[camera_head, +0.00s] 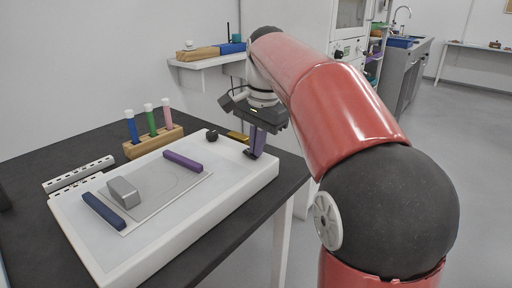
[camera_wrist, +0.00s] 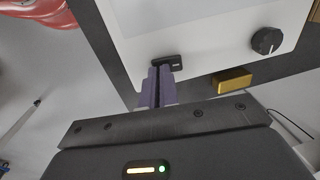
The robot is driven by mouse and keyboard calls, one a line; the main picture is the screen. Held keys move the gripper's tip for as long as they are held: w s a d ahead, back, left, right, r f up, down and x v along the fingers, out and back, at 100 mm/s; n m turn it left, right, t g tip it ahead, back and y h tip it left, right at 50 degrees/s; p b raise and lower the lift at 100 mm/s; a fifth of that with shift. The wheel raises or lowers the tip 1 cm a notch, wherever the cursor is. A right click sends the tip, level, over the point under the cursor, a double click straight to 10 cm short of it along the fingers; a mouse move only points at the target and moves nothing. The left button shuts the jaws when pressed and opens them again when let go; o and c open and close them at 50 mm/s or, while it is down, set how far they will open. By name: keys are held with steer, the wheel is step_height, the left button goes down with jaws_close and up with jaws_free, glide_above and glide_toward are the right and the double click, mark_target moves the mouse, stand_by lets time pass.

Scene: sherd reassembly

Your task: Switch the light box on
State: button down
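The light box (camera_head: 228,178) is a white slab on the dark table, with a pale grey top that shows no clear glow. Its small black switch (camera_wrist: 174,61) sits near the box's edge in the wrist view, with a small light mark at its right end. My gripper (camera_head: 254,154) points down at the right corner of the box. Its two purple fingers are together with only a thin dark line between them, and nothing shows between them. In the wrist view the fingertips (camera_wrist: 157,70) overlap the left part of the switch; I cannot tell whether they touch it.
A black knob (camera_head: 212,136) stands on the box; a brass block (camera_wrist: 232,81) lies beside it. A clear sheet on top carries a grey sherd-like block (camera_head: 124,193), a blue bar (camera_head: 104,211) and a purple bar (camera_head: 182,161). A wooden rack (camera_head: 154,140) with tubes stands behind.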

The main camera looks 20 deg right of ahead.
steer(key=shift+a+f, duration=0.15)
steer(key=shift+f, duration=0.2)
steer(key=shift+w+a+r+p, duration=0.25)
steer(key=shift+w+p, duration=0.2)
steer(key=shift+p, duration=0.3)
steer(key=shift+w+a+f, duration=0.15)
steer(key=shift+a, duration=0.05)
